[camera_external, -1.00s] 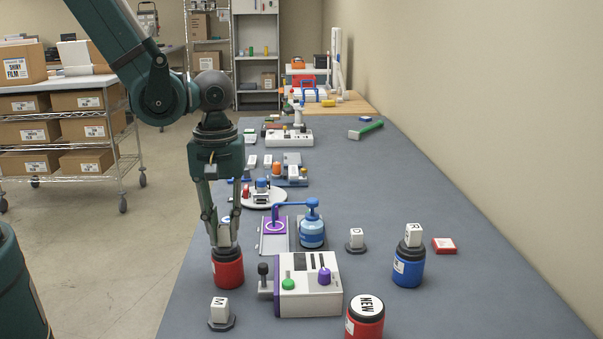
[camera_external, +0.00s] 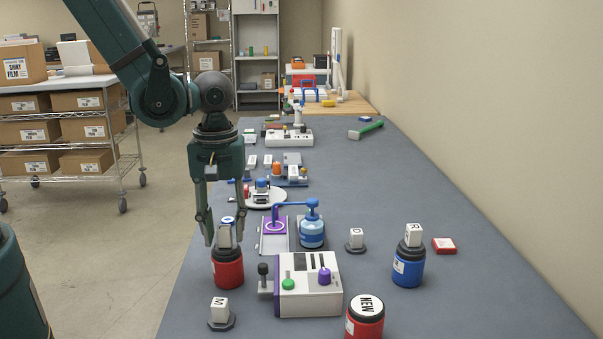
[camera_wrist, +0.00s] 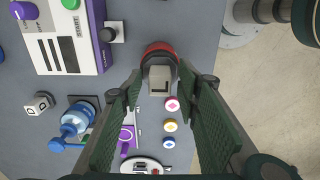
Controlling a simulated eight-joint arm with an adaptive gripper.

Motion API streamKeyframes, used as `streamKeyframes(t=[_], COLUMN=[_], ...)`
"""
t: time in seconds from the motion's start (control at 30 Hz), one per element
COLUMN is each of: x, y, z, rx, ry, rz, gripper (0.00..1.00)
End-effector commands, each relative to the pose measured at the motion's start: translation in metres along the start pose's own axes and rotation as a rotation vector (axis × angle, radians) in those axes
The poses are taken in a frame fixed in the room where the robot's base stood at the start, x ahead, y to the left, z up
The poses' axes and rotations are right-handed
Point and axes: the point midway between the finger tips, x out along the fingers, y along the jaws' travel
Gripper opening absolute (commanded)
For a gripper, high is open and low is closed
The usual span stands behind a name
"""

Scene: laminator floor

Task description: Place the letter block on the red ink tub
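A white letter block (camera_external: 225,236) stands upright on the red ink tub (camera_external: 228,270) left of the laminator. In the wrist view the block (camera_wrist: 160,79) rests on the dark top of the red tub (camera_wrist: 155,49); its dark mark looks like an L, but I cannot be sure. My gripper (camera_external: 224,240) is open, with one finger on each side of the block. The wrist view shows my gripper (camera_wrist: 159,84) with gaps between both fingers and the block.
The white laminator (camera_external: 309,285) stands right of the tub. Block M (camera_external: 221,306) is in front. A red NEW tub (camera_external: 366,318), a blue tub (camera_external: 408,268) with block R (camera_external: 414,235), and block D (camera_external: 357,238) are further right. A blue stamp press (camera_external: 312,232) is behind.

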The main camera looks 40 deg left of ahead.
Motion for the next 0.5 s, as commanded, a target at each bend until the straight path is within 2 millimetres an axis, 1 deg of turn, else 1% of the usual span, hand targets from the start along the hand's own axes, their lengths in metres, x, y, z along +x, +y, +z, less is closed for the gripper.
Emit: streamKeyframes(t=[0.27,0.5], x=[-0.013,-0.035], y=[0.000,-0.001], z=[0.000,0.000], rx=[0.000,0.000], ry=[0.000,0.000], rz=[0.000,0.000], gripper=[0.33,0.33])
